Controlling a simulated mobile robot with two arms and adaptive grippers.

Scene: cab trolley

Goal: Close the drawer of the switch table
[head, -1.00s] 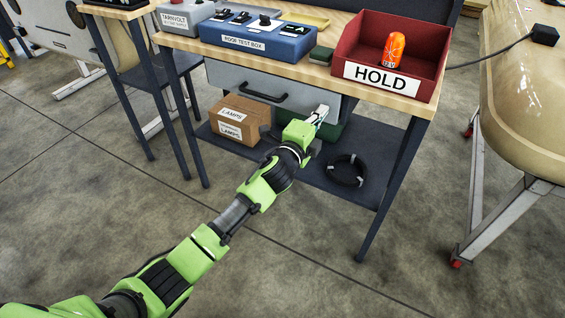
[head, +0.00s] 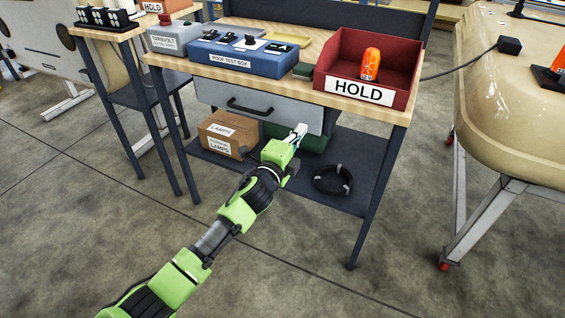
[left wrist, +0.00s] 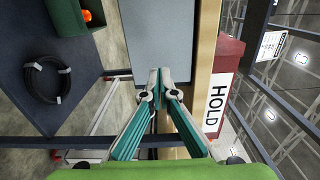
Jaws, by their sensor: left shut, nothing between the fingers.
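The switch table's drawer has a grey front (head: 290,112) with a dark bar handle (head: 250,107), right under the wooden tabletop. The front looks close to the tabletop edge; I cannot tell whether a small gap is left. My left gripper (head: 302,130) is shut and empty, at the right end of the drawer front, right of the handle. In the left wrist view the shut fingertips (left wrist: 158,72) are at the grey front (left wrist: 155,35), beside the wood edge (left wrist: 205,50). I cannot tell whether they touch it. My right gripper is not in view.
On the tabletop stand a blue roof test box (head: 245,58) and a red HOLD bin (head: 400,55) with an orange item (head: 371,64). The lower shelf holds a LAMPS carton (head: 228,135), a green case and a black cable coil (head: 333,180). Floor in front is clear.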

